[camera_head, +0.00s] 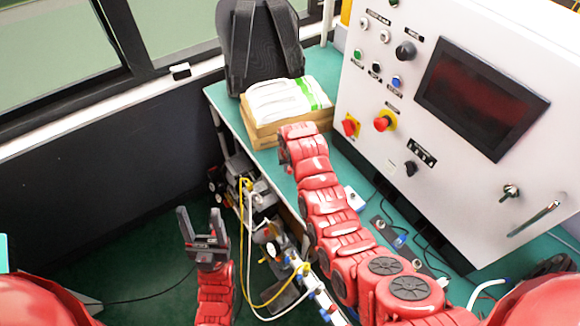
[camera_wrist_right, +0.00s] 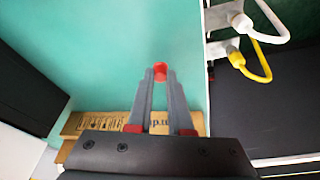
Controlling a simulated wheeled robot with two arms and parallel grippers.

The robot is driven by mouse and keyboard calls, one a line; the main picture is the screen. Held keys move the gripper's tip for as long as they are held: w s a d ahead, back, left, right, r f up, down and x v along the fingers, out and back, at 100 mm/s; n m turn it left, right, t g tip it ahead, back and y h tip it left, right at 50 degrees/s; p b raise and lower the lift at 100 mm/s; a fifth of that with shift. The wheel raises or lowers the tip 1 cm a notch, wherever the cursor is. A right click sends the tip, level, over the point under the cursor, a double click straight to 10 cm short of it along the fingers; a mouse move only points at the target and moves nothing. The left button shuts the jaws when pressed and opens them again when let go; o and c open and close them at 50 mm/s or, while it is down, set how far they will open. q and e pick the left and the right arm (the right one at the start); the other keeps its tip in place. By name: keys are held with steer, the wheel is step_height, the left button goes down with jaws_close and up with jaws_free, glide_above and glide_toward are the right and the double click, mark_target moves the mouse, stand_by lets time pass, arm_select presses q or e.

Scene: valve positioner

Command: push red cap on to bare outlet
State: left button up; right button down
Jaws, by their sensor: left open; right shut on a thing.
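The small red cap (camera_wrist_right: 160,70) is between the fingertips of my right gripper (camera_wrist_right: 160,77) in the right wrist view, over the green tabletop. My right gripper is shut on it. In the head view my right arm reaches up toward the cardboard box, and its fingers and the cap are hidden. My left gripper (camera_head: 203,236) is open and empty, pointing up, left of the valve assembly (camera_head: 240,175). Hoses on white and yellow fittings (camera_wrist_right: 237,57) show at the right of the wrist view. I cannot make out which outlet is bare.
A cardboard box (camera_head: 262,135) with white packs stands on the green table (camera_head: 222,95), before a black backpack (camera_head: 262,45). A large white control panel (camera_head: 400,110) stands at the right. Yellow and white hoses (camera_head: 247,225) hang along the table's edge.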

steer(key=shift+r+p, duration=0.4)
steer(key=shift+r, duration=1.65)
steer(key=shift+f, duration=0.15)
